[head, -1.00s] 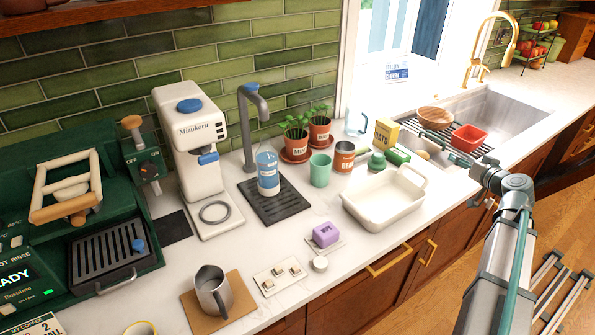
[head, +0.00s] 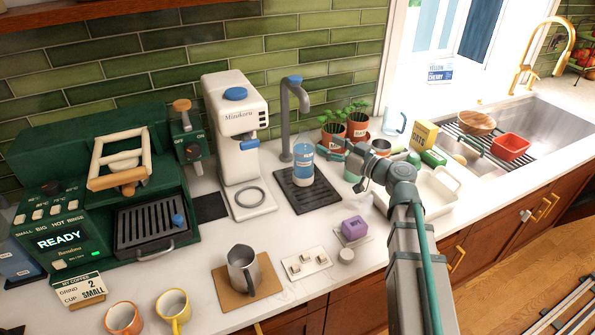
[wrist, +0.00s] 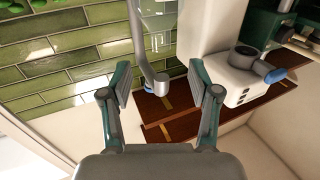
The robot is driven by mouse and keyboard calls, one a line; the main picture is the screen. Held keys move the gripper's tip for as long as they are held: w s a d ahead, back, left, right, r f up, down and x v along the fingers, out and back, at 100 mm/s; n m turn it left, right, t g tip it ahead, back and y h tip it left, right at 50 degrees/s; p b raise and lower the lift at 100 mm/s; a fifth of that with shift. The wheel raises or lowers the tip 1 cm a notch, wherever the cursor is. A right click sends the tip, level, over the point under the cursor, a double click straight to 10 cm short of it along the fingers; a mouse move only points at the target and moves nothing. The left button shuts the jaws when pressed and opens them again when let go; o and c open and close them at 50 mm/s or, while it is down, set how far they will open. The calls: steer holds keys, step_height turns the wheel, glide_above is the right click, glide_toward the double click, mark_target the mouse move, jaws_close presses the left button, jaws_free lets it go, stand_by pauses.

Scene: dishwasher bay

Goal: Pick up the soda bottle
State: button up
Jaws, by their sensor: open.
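The soda bottle (head: 303,163), clear with a blue label, stands upright on the black drip tray (head: 318,193) under the grey tap (head: 287,120). My gripper (head: 335,154) is just right of the bottle in the head view, its fingers pointing toward it. The gripper (wrist: 158,90) is open and empty in the wrist view, with wide-spread fingers. A pale translucent shape shows beyond the fingers at the top of that view; I cannot tell for sure whether it is the bottle. The tap (wrist: 147,65) with its blue end shows between the fingers.
The white coffee machine (head: 232,135) stands left of the bottle. Potted plants (head: 357,128) stand behind my gripper, and a white dish (head: 440,200) stands to the right. A purple block (head: 354,228) and a steel jug (head: 242,268) are in front.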

mark_target(308, 132)
steer(key=p+x, duration=0.2)
steer(key=x, duration=0.3)
steer(key=shift+w, duration=0.2)
steer(key=shift+w+a+r+p, duration=0.25)
steer(key=shift+w+a+p, duration=0.05)
steer(key=shift+a+p, duration=0.25)
steer(key=p+x, duration=0.2)
steer(key=x, duration=0.1)
steer(key=shift+a+r, duration=0.1)
steer(key=shift+w+a, duration=0.25)
steer(key=shift+a, duration=0.1)
steer(key=shift+f, duration=0.25)
steer(key=shift+c, duration=0.2)
jaws_close()
